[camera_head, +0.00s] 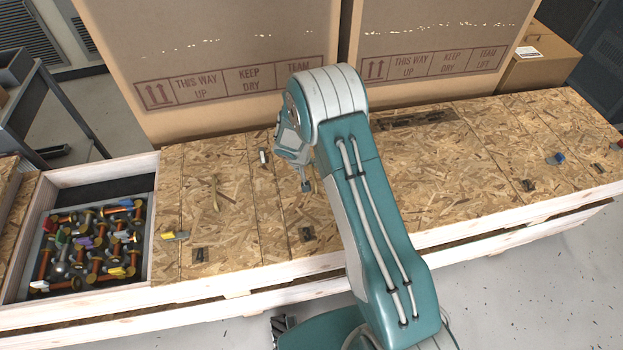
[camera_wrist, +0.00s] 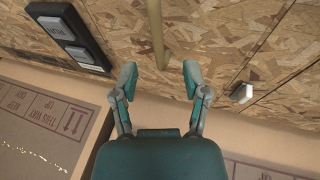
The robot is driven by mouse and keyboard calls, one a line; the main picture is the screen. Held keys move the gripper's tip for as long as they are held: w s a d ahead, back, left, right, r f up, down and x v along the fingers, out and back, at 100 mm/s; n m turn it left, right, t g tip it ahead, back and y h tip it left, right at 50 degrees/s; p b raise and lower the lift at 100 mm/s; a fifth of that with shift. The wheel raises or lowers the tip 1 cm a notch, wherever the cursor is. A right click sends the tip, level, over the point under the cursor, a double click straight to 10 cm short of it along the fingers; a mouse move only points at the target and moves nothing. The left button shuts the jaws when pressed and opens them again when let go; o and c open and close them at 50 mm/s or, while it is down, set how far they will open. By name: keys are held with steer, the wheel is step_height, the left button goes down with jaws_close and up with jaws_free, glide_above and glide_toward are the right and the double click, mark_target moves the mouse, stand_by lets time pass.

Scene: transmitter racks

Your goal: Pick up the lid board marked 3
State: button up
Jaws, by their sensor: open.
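The lid boards are speckled chipboard panels laid side by side over a long crate, with seams between them. One board (camera_head: 290,210) lies by my gripper (camera_head: 305,187), with a small dark plate (camera_head: 307,234) near its front edge. No number is readable, so I cannot tell which board is marked 3. In the wrist view my gripper (camera_wrist: 158,82) has its fingers spread apart above the chipboard (camera_wrist: 210,35). A tan rod (camera_wrist: 155,35) shows between and beyond the fingertips. No contact with it is visible. My arm hides part of the boards in the head view.
An open compartment (camera_head: 153,220) at left holds several colourful tools. Large cardboard boxes (camera_head: 200,60) stand close behind the boards. A dark device (camera_wrist: 70,35) shows in the wrist view.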

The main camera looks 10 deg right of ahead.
mark_target(312, 175)
steer(key=x, duration=0.7)
steer(key=shift+w+d+r, duration=0.1)
steer(key=shift+w, duration=0.1)
jaws_close()
